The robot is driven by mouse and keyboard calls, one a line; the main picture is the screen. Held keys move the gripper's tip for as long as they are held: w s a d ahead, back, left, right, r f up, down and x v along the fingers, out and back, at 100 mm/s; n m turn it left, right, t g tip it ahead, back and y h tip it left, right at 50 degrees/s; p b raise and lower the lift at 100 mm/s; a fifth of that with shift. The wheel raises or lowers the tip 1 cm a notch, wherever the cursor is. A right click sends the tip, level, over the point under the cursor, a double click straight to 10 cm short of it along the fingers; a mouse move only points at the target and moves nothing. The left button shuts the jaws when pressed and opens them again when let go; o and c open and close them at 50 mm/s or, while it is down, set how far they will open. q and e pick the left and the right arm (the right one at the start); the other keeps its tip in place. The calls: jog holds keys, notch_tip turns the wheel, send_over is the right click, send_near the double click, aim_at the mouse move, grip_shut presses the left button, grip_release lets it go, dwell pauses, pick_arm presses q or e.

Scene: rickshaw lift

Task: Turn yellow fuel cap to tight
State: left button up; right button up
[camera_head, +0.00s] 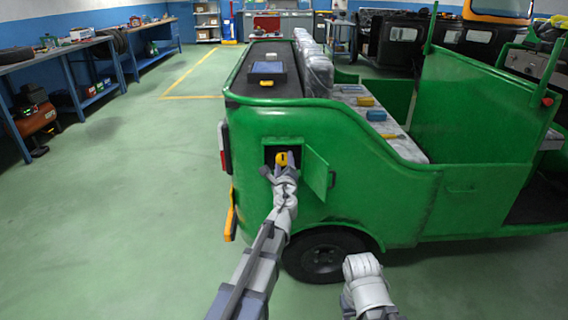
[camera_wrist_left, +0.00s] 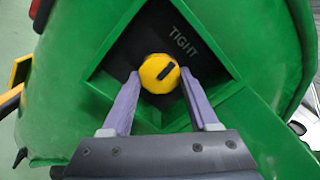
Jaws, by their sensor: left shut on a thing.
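The yellow fuel cap (camera_head: 281,158) sits in a dark square recess in the side of the green rickshaw (camera_head: 360,205). In the left wrist view, the round cap (camera_wrist_left: 159,73) has a dark bar pointing up and right, roughly towards the word TIGHT (camera_wrist_left: 184,41) on the recess back. My left gripper (camera_head: 279,166) reaches into the recess. In the left wrist view, the gripper (camera_wrist_left: 159,82) has one finger on each side of the cap and is shut on it. My right arm shows at the bottom of the head view; its gripper does not show.
The small green fuel door (camera_head: 317,174) stands open right of the recess, close to my left wrist. A rear wheel (camera_head: 322,256) is below. A long workbench (camera_head: 100,42) runs along the left wall. The floor left of the rickshaw is clear.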

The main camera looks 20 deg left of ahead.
pick_arm(q)
jog(key=shift+m, duration=0.5)
jog(key=o, duration=1.4)
jog(key=shift+c, duration=0.2)
jog(key=v, duration=0.7)
jog(key=shift+s, duration=0.4)
jog(key=shift+d, duration=0.15)
